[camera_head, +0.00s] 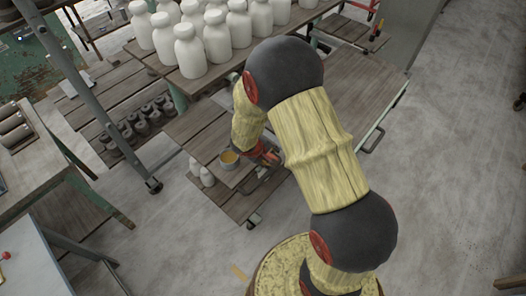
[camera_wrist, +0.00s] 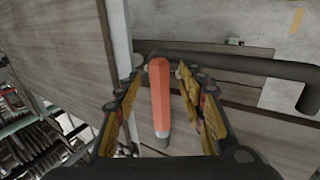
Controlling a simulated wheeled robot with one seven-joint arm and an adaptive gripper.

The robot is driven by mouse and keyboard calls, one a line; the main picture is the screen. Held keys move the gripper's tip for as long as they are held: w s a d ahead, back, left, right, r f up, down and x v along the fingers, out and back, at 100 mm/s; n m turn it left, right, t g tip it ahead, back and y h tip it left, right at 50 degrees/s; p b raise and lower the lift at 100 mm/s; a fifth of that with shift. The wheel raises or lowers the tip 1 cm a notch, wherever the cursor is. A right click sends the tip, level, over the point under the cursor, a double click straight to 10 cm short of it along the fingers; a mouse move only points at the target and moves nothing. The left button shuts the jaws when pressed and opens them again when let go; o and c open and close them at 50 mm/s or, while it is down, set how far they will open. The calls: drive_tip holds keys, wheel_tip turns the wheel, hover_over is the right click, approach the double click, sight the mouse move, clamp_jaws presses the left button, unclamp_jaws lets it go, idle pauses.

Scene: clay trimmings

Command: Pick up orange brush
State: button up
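The orange brush (camera_wrist: 160,93) shows in the middle of the wrist view, its orange handle pointing away and a greyish end nearer to me. My gripper (camera_wrist: 161,75) is open, with one finger on each side of the brush. Gaps show between the handle and both fingers, so it does not look gripped. In the head view my gripper (camera_head: 264,156) is low beside the cart, partly hidden by my arm. I cannot make out the brush there for certain.
A dark bar handle (camera_wrist: 245,66) crosses just beyond the brush. Several white bottles (camera_head: 190,52) crowd the upper shelf. The concrete floor (camera_head: 450,150) at right is clear.

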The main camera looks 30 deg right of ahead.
drive_tip(key=shift+c, duration=1.2)
drive_tip(key=c, duration=0.7)
clamp_jaws()
drive_tip(key=shift+r, duration=0.1)
